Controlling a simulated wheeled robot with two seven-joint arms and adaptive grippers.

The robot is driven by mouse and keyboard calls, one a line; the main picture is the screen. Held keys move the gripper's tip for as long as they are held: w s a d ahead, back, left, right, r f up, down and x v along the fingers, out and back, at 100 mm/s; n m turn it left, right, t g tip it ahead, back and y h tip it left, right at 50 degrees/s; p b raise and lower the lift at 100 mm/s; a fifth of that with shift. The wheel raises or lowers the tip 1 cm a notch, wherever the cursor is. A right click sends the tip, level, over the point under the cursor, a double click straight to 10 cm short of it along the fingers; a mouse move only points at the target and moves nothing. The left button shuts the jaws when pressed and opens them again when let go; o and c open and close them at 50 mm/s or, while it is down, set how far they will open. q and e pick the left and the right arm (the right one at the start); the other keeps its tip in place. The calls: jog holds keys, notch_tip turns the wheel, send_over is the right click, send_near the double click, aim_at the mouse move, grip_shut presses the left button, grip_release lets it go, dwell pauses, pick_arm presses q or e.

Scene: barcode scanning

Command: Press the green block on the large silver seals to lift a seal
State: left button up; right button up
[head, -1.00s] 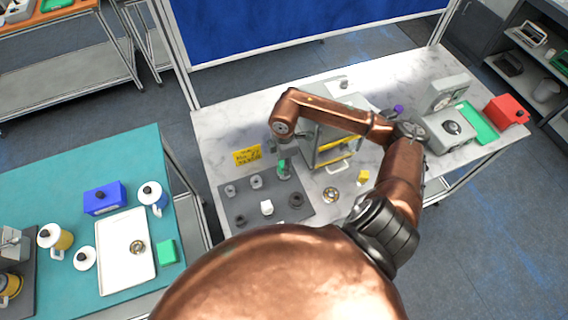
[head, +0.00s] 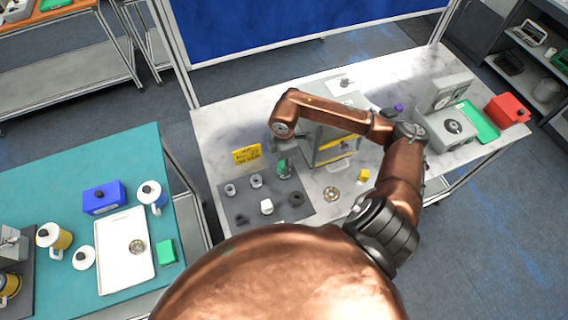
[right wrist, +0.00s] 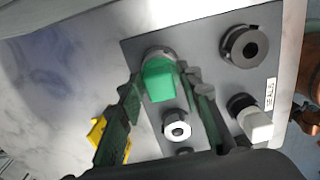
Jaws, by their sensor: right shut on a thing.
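My right gripper (right wrist: 165,85) is shut on the green block (right wrist: 160,79), with a dark finger on either side. The head view shows the green block (head: 281,166) at the back right of the grey mat (head: 236,206). A large silver seal (right wrist: 156,52) lies at the block's far end, partly hidden by it. I cannot tell whether they touch. Another silver seal (right wrist: 177,126) lies on the mat, and one more (head: 230,190) sits at its left. A dark ring (right wrist: 243,46) is beside the block. My left gripper is not in view.
A white block (right wrist: 258,125) stands on the mat. A yellow sign (head: 247,155) stands behind the mat. A grey machine (head: 330,143) is close to the right of the gripper. A brass ring (head: 331,193) and a yellow block (head: 363,175) lie right of the mat.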

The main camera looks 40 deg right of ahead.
jog(key=shift+s+a+f+b, duration=0.15)
jog(key=shift+f+b, duration=0.05)
jog(key=shift+f, duration=0.25)
jog(key=shift+s+a+f+b, duration=0.1)
jog(key=shift+f+b, duration=0.05)
jog(key=shift+f, duration=0.25)
dwell(1.3)
jog(key=shift+r, duration=0.1)
jog(key=shift+w+d+r+p, duration=0.15)
jog(key=shift+w+r+p, duration=0.05)
jog(key=shift+r+p, duration=0.7)
jog(key=shift+d+r+p, duration=0.1)
jog(key=shift+r+p, duration=1.5)
jog(key=shift+r, duration=1.2)
